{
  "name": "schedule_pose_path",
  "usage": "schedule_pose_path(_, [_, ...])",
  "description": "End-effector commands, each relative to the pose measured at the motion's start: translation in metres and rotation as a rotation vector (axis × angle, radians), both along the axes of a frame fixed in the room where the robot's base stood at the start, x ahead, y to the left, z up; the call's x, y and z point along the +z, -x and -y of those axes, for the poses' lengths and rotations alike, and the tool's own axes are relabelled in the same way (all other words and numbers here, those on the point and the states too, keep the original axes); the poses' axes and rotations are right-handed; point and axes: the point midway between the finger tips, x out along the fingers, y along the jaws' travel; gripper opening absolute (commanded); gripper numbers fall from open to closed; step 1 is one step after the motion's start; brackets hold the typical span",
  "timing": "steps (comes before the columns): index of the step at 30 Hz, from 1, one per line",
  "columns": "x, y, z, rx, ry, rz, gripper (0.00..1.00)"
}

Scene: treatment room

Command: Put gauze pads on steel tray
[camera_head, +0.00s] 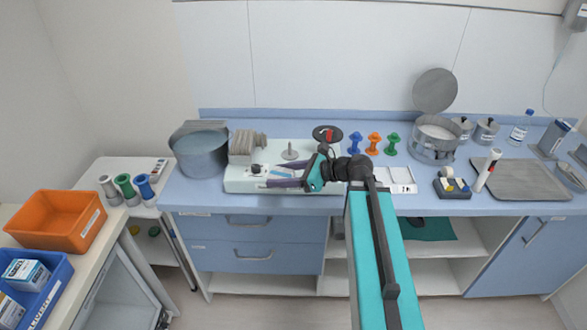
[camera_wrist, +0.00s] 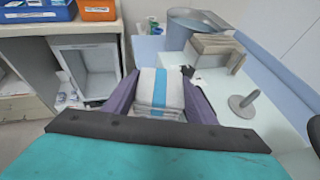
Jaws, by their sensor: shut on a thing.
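My gripper (camera_head: 270,177) is shut on a white stack of gauze pads with a blue band. In the wrist view the gauze pads (camera_wrist: 160,90) lie between the two purple fingers (camera_wrist: 162,76). In the head view the gripper is above the white board at the middle left of the counter; I cannot tell whether the pads touch it. The steel tray (camera_head: 518,180) is a flat grey tray at the right end of the counter, far from my gripper. Its surface looks empty. The tray does not show in the wrist view.
A grey pot (camera_head: 201,154) and a grey-brown ribbed block (camera_head: 242,147) stand left of the gripper. Right of it are coloured spools (camera_head: 374,143), an open steel drum (camera_head: 435,140), a small dark caddy (camera_head: 452,188) and a white-and-red tube (camera_head: 487,170) beside the tray.

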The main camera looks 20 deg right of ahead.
Motion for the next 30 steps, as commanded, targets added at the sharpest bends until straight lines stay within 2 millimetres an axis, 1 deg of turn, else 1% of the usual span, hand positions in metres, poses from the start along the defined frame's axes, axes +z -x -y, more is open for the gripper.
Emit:
schedule_pose_path(1, [-0.014, 0.001, -0.003, 0.005, 0.000, 0.000, 0.30])
schedule_pose_path(3, [-0.024, 0.002, -0.005, 0.009, -0.001, 0.000, 0.30])
schedule_pose_path(9, [-0.049, 0.002, -0.008, 0.014, -0.001, 0.000, 0.30])
schedule_pose_path(12, [-0.057, 0.002, -0.008, 0.015, -0.001, 0.001, 0.30])
schedule_pose_path(17, [-0.061, 0.002, -0.008, 0.015, -0.001, 0.001, 0.30])
schedule_pose_path(30, [-0.061, 0.003, -0.008, 0.015, -0.001, 0.000, 0.30])
